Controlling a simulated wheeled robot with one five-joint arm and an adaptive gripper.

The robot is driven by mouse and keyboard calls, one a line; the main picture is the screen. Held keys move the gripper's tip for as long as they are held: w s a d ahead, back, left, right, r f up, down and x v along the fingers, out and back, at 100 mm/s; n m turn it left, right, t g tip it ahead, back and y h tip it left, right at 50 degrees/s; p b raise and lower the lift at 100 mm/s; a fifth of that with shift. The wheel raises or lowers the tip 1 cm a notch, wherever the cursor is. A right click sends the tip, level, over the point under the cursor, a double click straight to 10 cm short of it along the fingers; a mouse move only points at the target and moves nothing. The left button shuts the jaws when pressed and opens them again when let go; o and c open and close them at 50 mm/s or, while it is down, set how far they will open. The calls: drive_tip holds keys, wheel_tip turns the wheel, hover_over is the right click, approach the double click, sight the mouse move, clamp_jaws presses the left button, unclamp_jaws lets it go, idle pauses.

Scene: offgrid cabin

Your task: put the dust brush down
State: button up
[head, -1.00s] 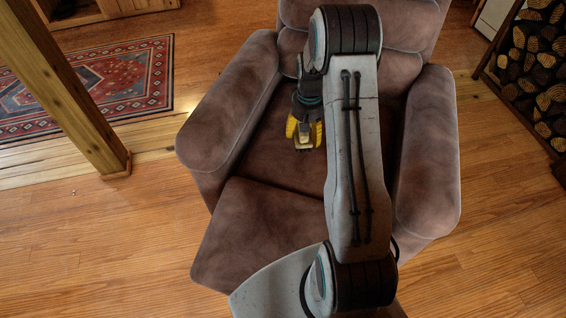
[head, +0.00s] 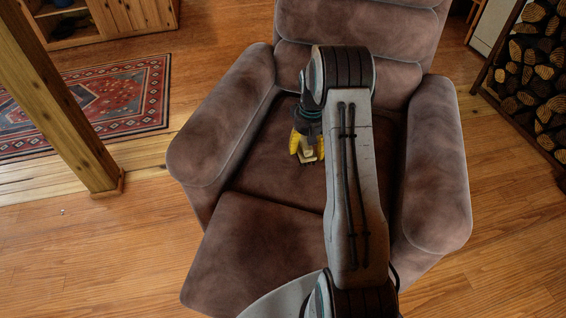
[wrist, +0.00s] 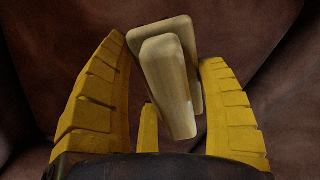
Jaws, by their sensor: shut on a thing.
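The dust brush is between the yellow fingers of my gripper (head: 307,146), over the seat of the brown armchair (head: 270,150). In the wrist view the dust brush (wrist: 170,85) shows as a pale wooden handle and block, tilted, with my gripper (wrist: 168,100) shut on it. In the head view the dust brush (head: 306,157) is a small pale piece below the fingertips. I cannot tell whether it touches the seat. Its bristles are not clearly seen.
The armchair's padded arms (head: 222,120) rise on both sides of the seat. A wooden post (head: 62,100) and a red patterned rug (head: 115,95) are at left. A firewood rack (head: 535,85) is at right. Bare wooden floor surrounds the chair.

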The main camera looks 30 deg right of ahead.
drive_tip(key=b, duration=0.1)
hover_over(284, 167)
wheel_tip(284, 167, down, 5)
drive_tip(key=shift+a+r, duration=0.1)
drive_tip(key=shift+r, duration=0.05)
drive_tip(key=shift+f+b, duration=0.85)
drive_tip(key=shift+f, duration=1.1)
drive_tip(key=shift+f, duration=0.15)
drive_tip(key=o, duration=1.2)
drive_tip(key=shift+o, duration=0.2)
